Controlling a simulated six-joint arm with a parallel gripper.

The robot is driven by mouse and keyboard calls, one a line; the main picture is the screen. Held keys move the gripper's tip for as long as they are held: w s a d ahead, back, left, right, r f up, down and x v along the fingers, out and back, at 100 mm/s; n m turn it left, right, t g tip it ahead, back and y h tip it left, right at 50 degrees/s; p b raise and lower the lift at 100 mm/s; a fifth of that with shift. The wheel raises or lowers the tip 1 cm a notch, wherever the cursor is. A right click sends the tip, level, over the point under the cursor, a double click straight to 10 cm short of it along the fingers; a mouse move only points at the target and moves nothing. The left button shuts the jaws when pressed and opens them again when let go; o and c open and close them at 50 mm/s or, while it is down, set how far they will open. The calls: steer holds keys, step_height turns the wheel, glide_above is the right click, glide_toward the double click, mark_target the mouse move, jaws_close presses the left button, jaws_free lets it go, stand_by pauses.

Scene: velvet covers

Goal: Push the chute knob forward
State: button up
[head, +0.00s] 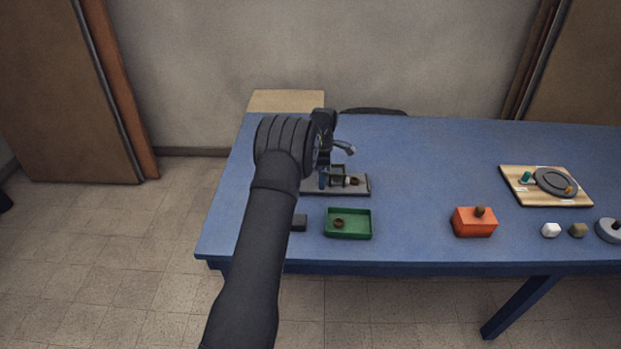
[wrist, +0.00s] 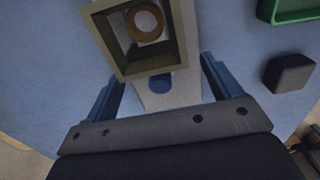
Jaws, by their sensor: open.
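The chute is a square, open-topped frame (wrist: 183,55) on a grey base plate (head: 362,190) at the left part of the table. In the wrist view a brown ring (wrist: 145,22) shows inside the frame. A round blue knob (wrist: 161,83) sits at the frame's near side on a pale strip. My gripper (head: 324,183) is low over the base plate. In the wrist view its two blue fingers stand apart, one on each side of the knob, with visible gaps. It is open and empty. I cannot tell whether it touches anything; my arm hides part of the chute in the head view.
A green tray (head: 348,236) with a brown ring in it and a dark block (head: 299,222) lie in front of the chute. Farther right are an orange box (head: 474,223), a wooden board (head: 543,199) with a grey disc, and small cubes. The table's middle is clear.

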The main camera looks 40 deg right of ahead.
steer(key=shift+r, duration=3)
steer(key=shift+f, duration=0.1)
step_height(320, 180, down, 7)
steer(key=shift+r, duration=0.1)
steer(key=shift+w+a, duration=0.45)
